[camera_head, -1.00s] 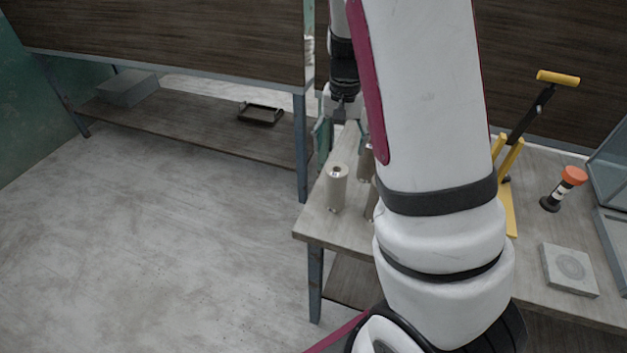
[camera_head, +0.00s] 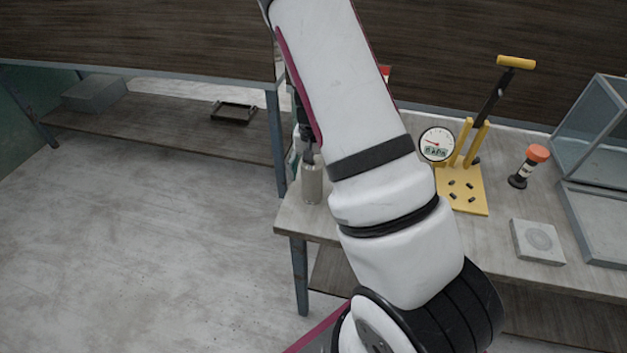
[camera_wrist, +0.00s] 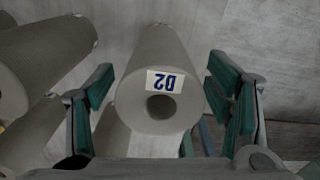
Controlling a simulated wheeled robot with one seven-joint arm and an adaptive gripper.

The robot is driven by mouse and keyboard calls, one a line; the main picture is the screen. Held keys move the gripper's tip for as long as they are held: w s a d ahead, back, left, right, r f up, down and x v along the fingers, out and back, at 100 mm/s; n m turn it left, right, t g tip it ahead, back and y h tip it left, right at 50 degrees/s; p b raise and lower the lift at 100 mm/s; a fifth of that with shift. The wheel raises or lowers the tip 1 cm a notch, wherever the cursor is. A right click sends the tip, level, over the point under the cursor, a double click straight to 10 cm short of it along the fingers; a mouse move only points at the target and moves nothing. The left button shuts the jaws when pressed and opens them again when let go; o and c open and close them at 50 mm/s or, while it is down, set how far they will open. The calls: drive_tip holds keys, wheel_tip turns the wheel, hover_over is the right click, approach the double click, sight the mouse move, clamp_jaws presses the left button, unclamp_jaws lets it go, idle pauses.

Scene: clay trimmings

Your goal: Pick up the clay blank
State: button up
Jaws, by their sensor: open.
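My gripper (camera_wrist: 164,88) is open, with one green-padded finger on either side of this cylinder in the picture. Gaps show between the pads and the clay. A cylinder (camera_head: 311,185) stands upright at the left end of the table in the head view, right below my gripper, which is mostly hidden behind my arm there. I cannot read any label in that view.
More grey cylinders (camera_wrist: 42,58) lie close at the left of the wrist view. On the table (camera_head: 290,218) are a yellow lever press (camera_head: 462,190), a dial gauge (camera_head: 436,144), an orange-capped tool (camera_head: 530,165), a square plate (camera_head: 537,241) and a glass case (camera_head: 595,125). Open floor lies left.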

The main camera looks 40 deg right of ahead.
drive_tip(key=shift+f, duration=1.25)
clamp_jaws()
